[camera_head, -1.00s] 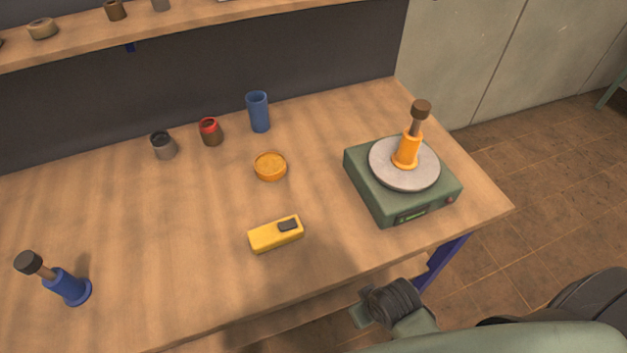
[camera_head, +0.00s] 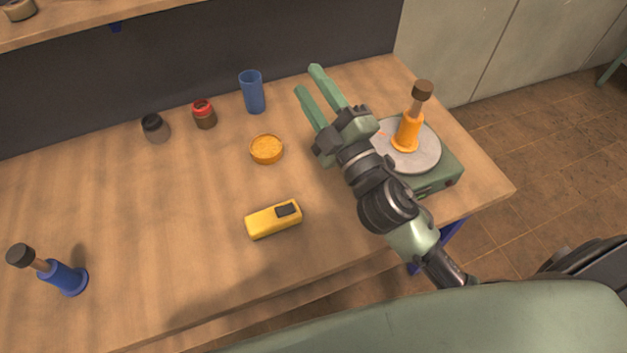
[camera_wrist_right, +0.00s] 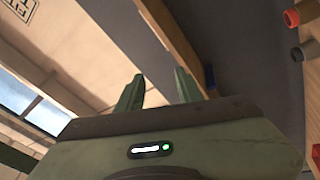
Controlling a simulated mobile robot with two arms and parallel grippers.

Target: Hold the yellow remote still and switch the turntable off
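The yellow remote (camera_head: 262,223) lies on the table with a dark button patch (camera_head: 287,209) at its right end. The turntable is a green box (camera_head: 448,174) with a round grey plate (camera_head: 425,158), and an orange flask-like object with a brown top (camera_head: 407,131) stands on the plate. My right gripper (camera_head: 311,80) is raised over the table, left of the turntable and above the remote's far side. Its two green fingers are apart and empty; they also show apart in the right wrist view (camera_wrist_right: 158,90). My arm hides the turntable's left front part. My left gripper is not in view.
An orange dish (camera_head: 266,150), a blue cup (camera_head: 252,92), a red-rimmed jar (camera_head: 204,115) and a dark jar (camera_head: 155,128) stand behind the remote. A blue flask-like object (camera_head: 66,278) stands at the front left. The table between it and the remote is clear.

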